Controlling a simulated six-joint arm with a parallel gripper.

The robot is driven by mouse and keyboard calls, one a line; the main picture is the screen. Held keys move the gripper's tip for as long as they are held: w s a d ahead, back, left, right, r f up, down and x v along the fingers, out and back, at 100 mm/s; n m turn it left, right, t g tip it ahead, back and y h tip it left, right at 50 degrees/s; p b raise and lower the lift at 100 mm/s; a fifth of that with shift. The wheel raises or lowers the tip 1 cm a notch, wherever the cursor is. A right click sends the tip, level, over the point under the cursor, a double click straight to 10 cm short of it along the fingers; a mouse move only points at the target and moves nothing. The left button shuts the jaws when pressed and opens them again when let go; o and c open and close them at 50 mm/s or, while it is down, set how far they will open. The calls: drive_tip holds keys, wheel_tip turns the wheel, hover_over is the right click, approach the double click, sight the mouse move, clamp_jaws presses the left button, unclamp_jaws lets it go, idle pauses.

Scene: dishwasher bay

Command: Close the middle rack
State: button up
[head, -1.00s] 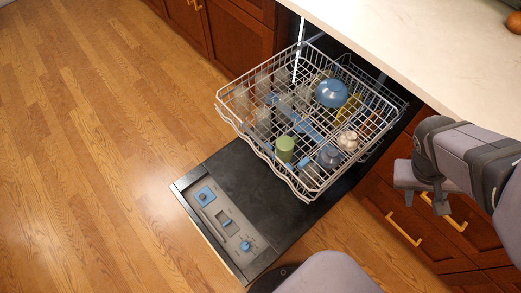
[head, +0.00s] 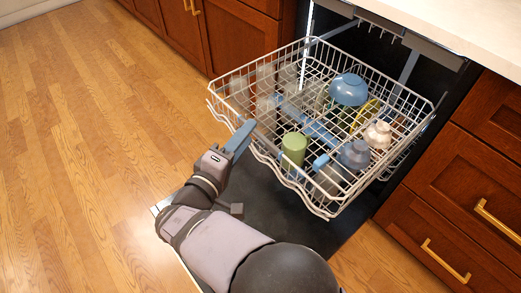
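The middle rack (head: 262,150) is a white wire basket pulled out of the dishwasher over the lowered door. It holds a blue bowl (head: 349,90), a green cup (head: 293,149), a cream cup (head: 378,134), a blue-grey cup (head: 355,154) and several clear glasses (head: 266,76). My gripper (head: 246,128) is at the rack's front left edge, its blue-grey fingers pointing up toward the front wires. The fingers look close together, but I cannot tell whether they are apart or touch the rack.
The open dishwasher door (head: 270,205) lies below the rack, partly hidden by my arm. Wooden cabinets with gold handles flank the bay. A pale countertop (head: 470,30) is above right. The wooden floor (head: 80,150) at left is clear.

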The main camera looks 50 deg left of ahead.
sight(258, 138)
wheel_tip(258, 138, down, 4)
drive_tip(key=s+d+n+t, duration=0.1)
drive_tip(key=s+d+n, duration=0.1)
drive_tip(key=shift+b+x, duration=0.95)
drive_tip(key=shift+x, duration=2.9)
drive_tip(key=shift+d+r, duration=0.1)
drive_tip(key=shift+r, duration=0.05)
clamp_jaws()
